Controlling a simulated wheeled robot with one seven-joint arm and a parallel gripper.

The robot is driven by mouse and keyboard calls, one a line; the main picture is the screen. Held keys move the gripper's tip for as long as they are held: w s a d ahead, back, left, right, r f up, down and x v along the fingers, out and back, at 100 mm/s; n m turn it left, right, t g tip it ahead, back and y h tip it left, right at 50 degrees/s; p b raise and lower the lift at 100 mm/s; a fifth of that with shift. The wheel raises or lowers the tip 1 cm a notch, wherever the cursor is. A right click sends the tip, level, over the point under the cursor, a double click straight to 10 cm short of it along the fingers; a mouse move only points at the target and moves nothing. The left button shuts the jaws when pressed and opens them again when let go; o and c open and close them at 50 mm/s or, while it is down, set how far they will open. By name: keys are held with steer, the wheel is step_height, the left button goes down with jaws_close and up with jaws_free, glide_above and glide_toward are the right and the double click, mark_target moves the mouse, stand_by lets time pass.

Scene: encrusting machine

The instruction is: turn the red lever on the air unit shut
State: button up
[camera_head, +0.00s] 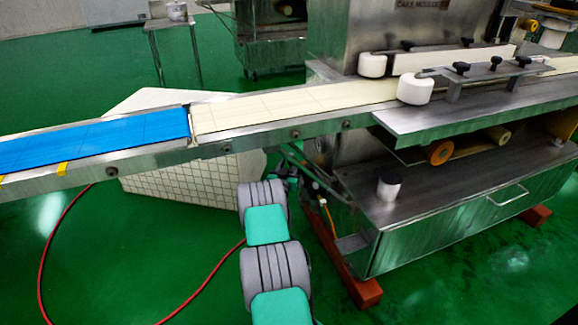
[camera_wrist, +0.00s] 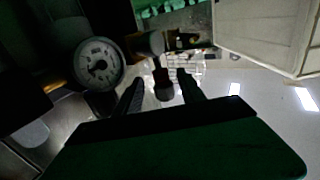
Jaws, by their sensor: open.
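In the wrist view, the air unit shows as a round pressure gauge (camera_wrist: 98,65) with dark and brass-coloured fittings (camera_wrist: 149,45) beside it. A small dark reddish-brown piece (camera_wrist: 163,86), which looks like the lever, hangs below the fittings. My gripper (camera_wrist: 160,77) is open, with one finger on each side of this piece. Gaps show between the piece and both fingers, and I cannot tell whether either touches it. The light there is dim. In the head view, my arm reaches under the conveyor, and the lever cannot be made out.
A conveyor with a blue belt (camera_head: 95,140) and a cream belt (camera_head: 295,103) crosses above my arm. The machine's steel lower cabinet (camera_head: 450,220) stands to the right. A white tiled block (camera_head: 190,175) stands behind my arm. A red hose (camera_head: 62,225) lies on the green floor.

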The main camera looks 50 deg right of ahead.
steer(key=shift+b+x, duration=0.3)
steer(key=shift+x, duration=0.9)
steer(key=shift+w+a, duration=0.1)
steer(key=shift+w, duration=0.05)
jaws_close()
